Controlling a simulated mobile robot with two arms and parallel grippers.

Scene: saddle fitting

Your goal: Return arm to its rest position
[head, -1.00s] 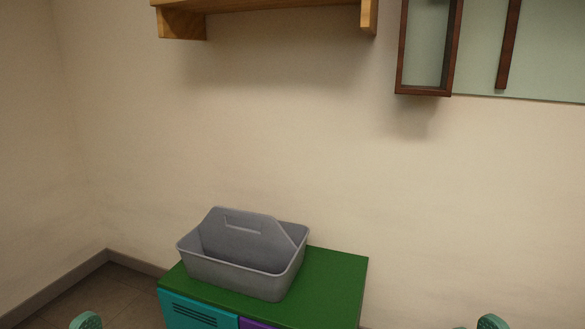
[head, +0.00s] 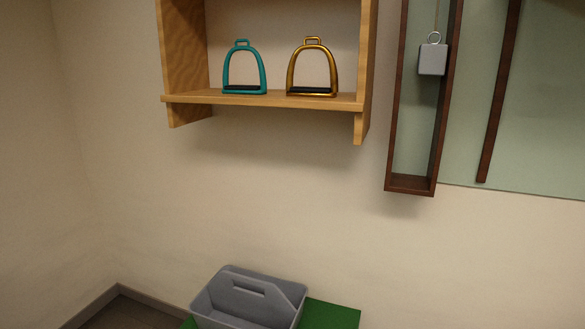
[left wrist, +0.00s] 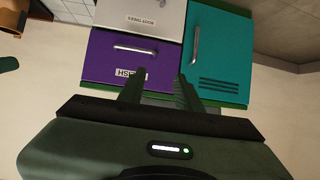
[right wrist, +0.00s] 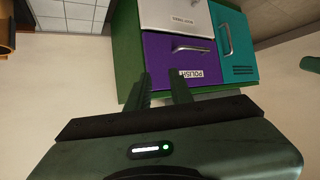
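My left gripper (left wrist: 161,74) shows in the left wrist view with its two dark green fingers apart and nothing between them. My right gripper (right wrist: 159,73) shows in the right wrist view, also with fingers apart and empty, but with a narrower gap. Neither gripper nor arm shows in the head view.
In the head view a grey caddy (head: 215,315) stands on the green cabinet top (head: 330,315). Above, a wooden shelf (head: 215,100) bears a teal stirrup (head: 228,68) and a gold stirrup (head: 291,68). A dark wooden frame (head: 394,150) with a hanging grey weight (head: 432,60) is at right.

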